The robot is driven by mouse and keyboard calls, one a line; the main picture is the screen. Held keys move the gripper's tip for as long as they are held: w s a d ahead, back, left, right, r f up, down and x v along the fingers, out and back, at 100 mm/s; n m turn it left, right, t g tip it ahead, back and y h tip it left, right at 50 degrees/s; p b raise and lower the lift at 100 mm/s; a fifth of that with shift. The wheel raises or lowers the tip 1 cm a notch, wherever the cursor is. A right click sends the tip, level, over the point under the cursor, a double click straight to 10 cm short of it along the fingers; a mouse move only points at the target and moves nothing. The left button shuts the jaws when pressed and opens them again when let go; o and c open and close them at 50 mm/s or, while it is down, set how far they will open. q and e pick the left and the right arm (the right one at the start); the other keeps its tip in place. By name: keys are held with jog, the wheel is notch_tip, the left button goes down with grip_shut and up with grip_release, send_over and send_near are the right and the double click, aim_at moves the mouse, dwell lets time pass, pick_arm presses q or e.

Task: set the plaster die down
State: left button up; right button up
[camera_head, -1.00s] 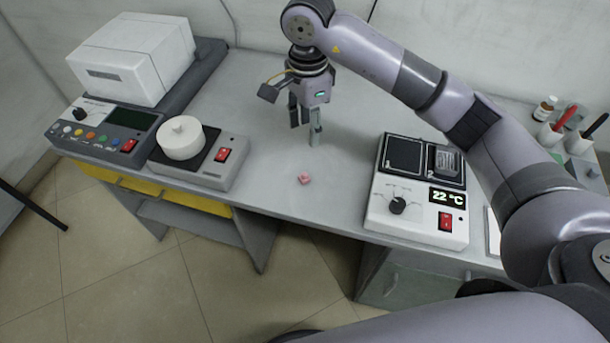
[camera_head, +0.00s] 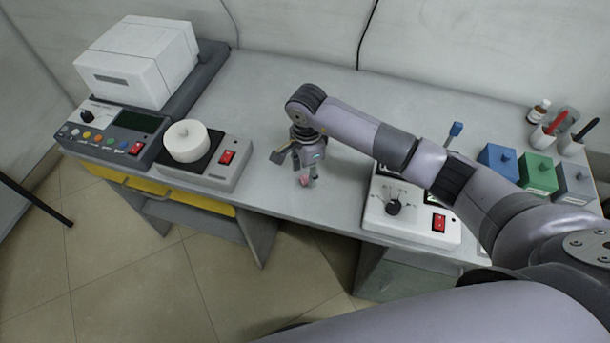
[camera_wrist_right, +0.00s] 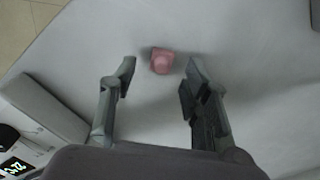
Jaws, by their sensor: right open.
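The plaster die is a small pink block (camera_head: 304,181) on the grey table near its front edge, partly hidden by my right gripper (camera_head: 308,177). In the right wrist view the pink die (camera_wrist_right: 161,61) rests on the bare table top. It lies a little beyond the gap between the two fingertips of the right gripper (camera_wrist_right: 160,70). The fingers are spread wide and do not appear to touch it. My left gripper is not in view.
A control box with a red switch (camera_head: 408,218) stands to the right, partly behind my right arm. A hotplate-like device (camera_head: 215,167) with a white round lidded pot (camera_head: 187,141) stands to the left. Blue (camera_head: 498,161) and green (camera_head: 538,174) boxes stand at the right.

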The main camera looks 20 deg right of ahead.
jog(key=shift+f, duration=1.05)
grip_shut()
jog(key=shift+r, duration=0.1)
